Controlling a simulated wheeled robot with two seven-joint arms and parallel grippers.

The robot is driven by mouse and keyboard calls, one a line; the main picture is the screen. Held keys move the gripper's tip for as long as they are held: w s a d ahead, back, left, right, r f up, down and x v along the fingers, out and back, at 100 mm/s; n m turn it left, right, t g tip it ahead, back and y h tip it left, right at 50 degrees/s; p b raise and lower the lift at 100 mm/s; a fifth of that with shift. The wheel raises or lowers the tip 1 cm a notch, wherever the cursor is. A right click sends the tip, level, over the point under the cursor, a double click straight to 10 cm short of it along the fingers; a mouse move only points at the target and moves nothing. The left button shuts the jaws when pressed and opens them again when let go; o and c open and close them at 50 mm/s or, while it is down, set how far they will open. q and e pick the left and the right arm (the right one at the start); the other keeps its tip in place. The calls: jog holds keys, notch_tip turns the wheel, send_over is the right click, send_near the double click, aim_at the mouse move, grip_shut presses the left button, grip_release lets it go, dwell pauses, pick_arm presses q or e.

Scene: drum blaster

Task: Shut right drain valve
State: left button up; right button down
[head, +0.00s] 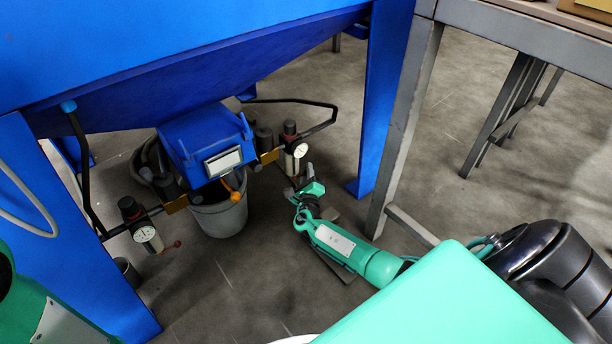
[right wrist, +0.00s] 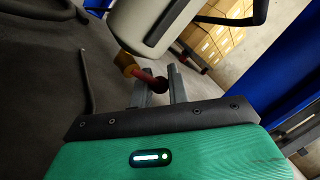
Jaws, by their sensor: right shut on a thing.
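The right drain valve sits under the right filter unit with a round gauge (head: 300,150). Its red handle (right wrist: 157,84) and brass body (right wrist: 126,64) show in the right wrist view; in the head view my gripper hides the handle. My right gripper (head: 308,187) is just below that gauge. In the right wrist view its two grey fingers (right wrist: 160,88) stand on either side of the red handle, shut on it. My left green arm shows at the lower left of the head view, but its gripper is out of view.
A blue machine (head: 250,50) hangs overhead with blue legs. A grey bucket (head: 218,216) stands under its blue outlet box. A left gauge (head: 146,234) with a red handle (head: 172,246) is at the left. A grey table leg (head: 401,130) stands close to my right arm.

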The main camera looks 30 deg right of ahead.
jog(key=shift+r+n+t, duration=0.35)
jog(key=shift+n+t, duration=0.25)
jog(key=shift+n, duration=0.4)
jog(key=shift+r, duration=0.15)
jog(key=c, duration=1.4)
grip_release()
